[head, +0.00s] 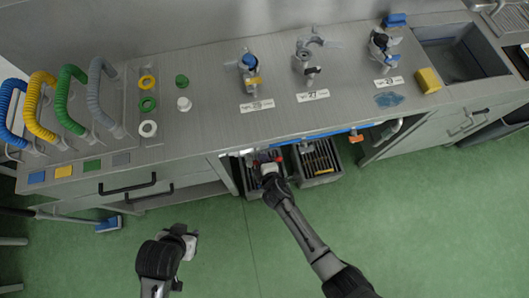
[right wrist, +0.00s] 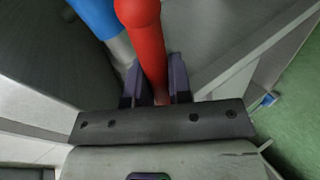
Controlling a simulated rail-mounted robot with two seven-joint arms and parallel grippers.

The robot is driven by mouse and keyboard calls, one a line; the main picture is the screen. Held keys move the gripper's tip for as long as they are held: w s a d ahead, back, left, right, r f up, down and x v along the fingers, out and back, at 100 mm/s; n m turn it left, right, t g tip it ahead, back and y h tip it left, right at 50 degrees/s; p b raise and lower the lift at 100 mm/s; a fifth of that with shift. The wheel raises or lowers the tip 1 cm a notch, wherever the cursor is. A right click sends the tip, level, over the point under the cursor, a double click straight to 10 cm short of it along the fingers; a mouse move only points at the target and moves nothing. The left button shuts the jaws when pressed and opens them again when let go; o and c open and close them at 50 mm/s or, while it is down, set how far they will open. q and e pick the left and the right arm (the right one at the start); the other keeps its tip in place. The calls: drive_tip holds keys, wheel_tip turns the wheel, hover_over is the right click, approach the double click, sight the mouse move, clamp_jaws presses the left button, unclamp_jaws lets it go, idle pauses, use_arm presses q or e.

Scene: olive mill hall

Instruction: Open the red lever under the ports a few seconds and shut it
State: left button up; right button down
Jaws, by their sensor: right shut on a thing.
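The red lever (right wrist: 148,45) is between the two fingers of my right gripper (right wrist: 157,88) in the right wrist view, with a blue pipe (right wrist: 95,15) and a grey fitting beside it. In the head view my right gripper (head: 266,166) is under the front edge of the counter, shut on the red lever, which is mostly hidden there. My left gripper (head: 190,240) hangs empty over the green floor at the lower left; its finger opening is not clear. I cannot tell which fittings are the ports.
The grey counter (head: 210,130) carries hose loops, coloured rings and several taps with labels (head: 313,95). An orange lever (head: 355,136) sits under its edge, right of my right gripper. Dark crates (head: 318,160) stand below. A sink (head: 455,62) is at right. The green floor in front is open.

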drive_tip(key=c, duration=1)
unclamp_jaws()
drive_tip(key=shift+c, duration=0.2)
